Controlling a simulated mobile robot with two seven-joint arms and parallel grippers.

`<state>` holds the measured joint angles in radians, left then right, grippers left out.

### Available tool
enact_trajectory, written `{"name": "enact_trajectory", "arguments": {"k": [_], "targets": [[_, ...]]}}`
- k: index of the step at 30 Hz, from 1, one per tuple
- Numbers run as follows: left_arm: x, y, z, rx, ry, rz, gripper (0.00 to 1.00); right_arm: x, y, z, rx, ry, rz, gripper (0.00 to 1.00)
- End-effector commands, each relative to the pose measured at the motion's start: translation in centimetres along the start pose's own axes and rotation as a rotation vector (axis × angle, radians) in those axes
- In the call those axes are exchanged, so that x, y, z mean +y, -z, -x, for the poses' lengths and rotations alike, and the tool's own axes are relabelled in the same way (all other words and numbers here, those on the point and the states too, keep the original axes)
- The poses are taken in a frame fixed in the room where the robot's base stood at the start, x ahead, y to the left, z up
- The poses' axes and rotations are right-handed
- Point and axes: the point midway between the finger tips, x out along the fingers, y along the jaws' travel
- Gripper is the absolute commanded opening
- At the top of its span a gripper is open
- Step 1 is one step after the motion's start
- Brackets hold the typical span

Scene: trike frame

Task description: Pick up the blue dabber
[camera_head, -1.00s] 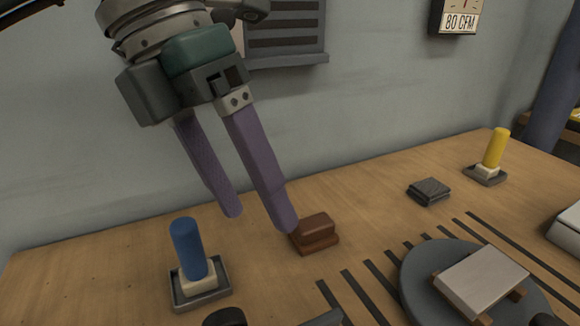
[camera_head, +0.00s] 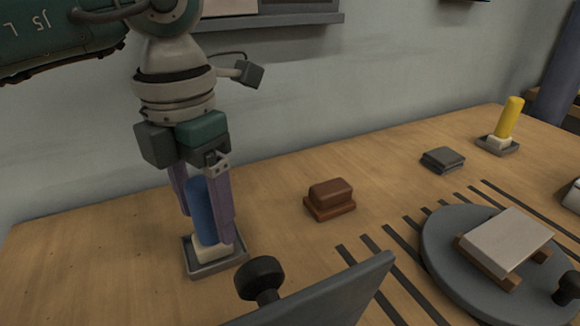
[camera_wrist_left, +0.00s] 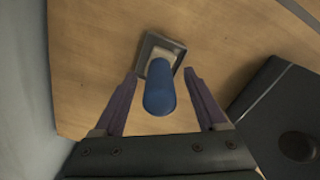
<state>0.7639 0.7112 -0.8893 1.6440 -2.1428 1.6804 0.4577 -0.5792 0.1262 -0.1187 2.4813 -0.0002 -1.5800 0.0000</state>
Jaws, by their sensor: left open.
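The blue dabber (camera_head: 201,208) stands upright, its pale base (camera_head: 210,252) in a small grey tray (camera_head: 217,268) at the left of the table. My left gripper (camera_head: 209,228) points down over it, open, with one purple finger on each side of the blue handle. In the left wrist view, the dabber (camera_wrist_left: 160,88) sits between the two spread fingers (camera_wrist_left: 163,84), with gaps visible on both sides. My right gripper is not in view.
A brown block (camera_head: 330,198) sits right of the dabber. A dark grey pad (camera_head: 443,160) and a yellow dabber (camera_head: 509,118) in its own tray stand farther right. A round grey plate (camera_head: 445,262) carries a white-topped block (camera_head: 508,241). A dark panel with a black knob (camera_head: 259,277) is close in front.

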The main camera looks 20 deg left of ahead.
Motion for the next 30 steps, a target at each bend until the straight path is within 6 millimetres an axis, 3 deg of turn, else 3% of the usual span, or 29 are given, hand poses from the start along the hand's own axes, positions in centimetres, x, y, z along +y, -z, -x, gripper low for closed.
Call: {"name": "enact_trajectory", "arguments": {"k": [7, 27, 30], "targets": [[-0.01, -0.02, -0.20, -0.001, 0.000, 0.000, 0.74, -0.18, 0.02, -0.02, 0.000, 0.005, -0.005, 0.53], [0.00, -0.02, -0.16, -0.001, 0.000, 0.000, 0.00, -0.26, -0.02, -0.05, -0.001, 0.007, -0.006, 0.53], [0.00, -0.02, -0.16, -0.001, 0.000, 0.000, 0.00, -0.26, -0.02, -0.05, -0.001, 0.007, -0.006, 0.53]]}}
